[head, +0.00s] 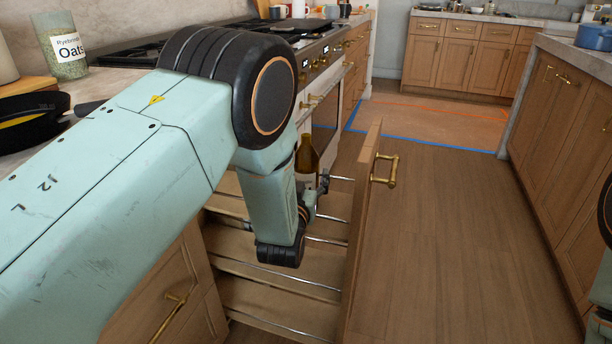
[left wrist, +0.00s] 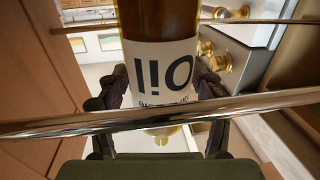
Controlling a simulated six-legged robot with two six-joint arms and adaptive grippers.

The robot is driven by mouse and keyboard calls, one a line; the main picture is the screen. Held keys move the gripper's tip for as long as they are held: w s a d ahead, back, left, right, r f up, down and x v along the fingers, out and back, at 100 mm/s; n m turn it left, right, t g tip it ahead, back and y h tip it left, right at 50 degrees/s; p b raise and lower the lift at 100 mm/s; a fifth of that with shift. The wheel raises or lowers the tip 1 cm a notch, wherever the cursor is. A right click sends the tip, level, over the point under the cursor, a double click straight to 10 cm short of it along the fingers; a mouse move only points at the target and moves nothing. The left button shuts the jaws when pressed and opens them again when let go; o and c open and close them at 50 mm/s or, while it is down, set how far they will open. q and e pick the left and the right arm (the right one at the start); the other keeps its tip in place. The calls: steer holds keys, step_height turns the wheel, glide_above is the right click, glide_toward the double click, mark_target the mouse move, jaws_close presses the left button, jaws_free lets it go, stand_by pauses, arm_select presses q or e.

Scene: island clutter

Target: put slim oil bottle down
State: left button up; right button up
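The slim oil bottle (head: 307,158) is amber with a white label and stands upright in the open pull-out cabinet, its lower part hidden by my arm. In the left wrist view the bottle (left wrist: 160,62) shows its "Oil" label upside down, between both fingers. My left gripper (head: 312,192) is mostly hidden behind its wrist in the head view. In the left wrist view its dark fingers (left wrist: 160,92) close on both sides of the bottle. Whether the bottle's base rests on a shelf is hidden. My right gripper is out of view.
The pull-out (head: 270,272) has wooden shelves with metal rails; one rail (left wrist: 60,125) crosses close before the left wrist camera. Its front panel (head: 362,230) with a brass handle stands right of the gripper. An oats jar (head: 62,48) and black pan (head: 30,118) are on the left counter.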

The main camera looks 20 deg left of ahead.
arm_select(q)
steer(key=shift+o, duration=1)
steer(key=shift+s+d, duration=0.2)
steer(key=shift+s, duration=1.7)
steer(key=shift+s+d, duration=0.2)
steer(key=shift+s, duration=1.65)
steer(key=w, duration=0.7)
steer(key=shift+w+a, duration=0.2)
steer(key=shift+a, duration=0.2)
steer(key=shift+r, duration=0.25)
steer(key=shift+f, duration=0.1)
